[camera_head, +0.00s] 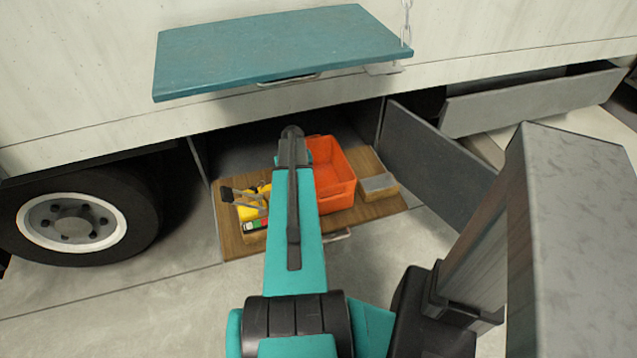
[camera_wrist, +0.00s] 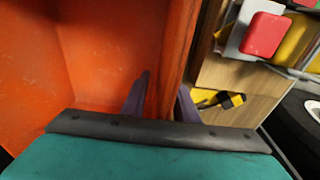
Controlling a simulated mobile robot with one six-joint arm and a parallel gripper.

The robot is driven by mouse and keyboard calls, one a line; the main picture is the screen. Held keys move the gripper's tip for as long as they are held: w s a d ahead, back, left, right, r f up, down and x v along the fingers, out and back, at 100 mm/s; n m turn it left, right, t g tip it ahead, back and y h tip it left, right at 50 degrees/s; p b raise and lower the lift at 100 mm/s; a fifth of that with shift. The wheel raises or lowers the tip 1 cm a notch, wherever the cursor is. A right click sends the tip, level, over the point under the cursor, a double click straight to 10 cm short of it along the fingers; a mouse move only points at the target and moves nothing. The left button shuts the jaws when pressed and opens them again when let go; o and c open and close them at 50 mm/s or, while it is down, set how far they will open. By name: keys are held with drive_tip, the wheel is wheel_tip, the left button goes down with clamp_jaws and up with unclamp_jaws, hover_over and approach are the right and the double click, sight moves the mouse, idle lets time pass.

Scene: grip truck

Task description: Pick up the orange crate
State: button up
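The orange crate (camera_head: 336,185) is open-topped and sits on a wooden drawer board (camera_head: 375,205) in the truck's lower compartment. My arm covers its left side in the head view. In the wrist view the crate (camera_wrist: 110,45) fills the left, and one wall runs down toward my gripper. My gripper (camera_wrist: 164,95) has one finger inside the crate and the other outside, with the wall between them. The fingers look apart, with a gap between the left finger and the wall. The gripper is hidden behind my arm in the head view.
Left of the crate are yellow and grey items (camera_head: 248,205) in a wooden holder. A small grey-topped box (camera_head: 378,185) is at its right. A teal flap (camera_head: 280,50) hangs above. A grey door (camera_head: 435,155) stands open at the right, and a wheel (camera_head: 75,215) is at the left.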

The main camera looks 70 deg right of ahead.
drive_tip(key=shift+f, duration=0.2)
idle(0.4)
clamp_jaws()
idle(1.2)
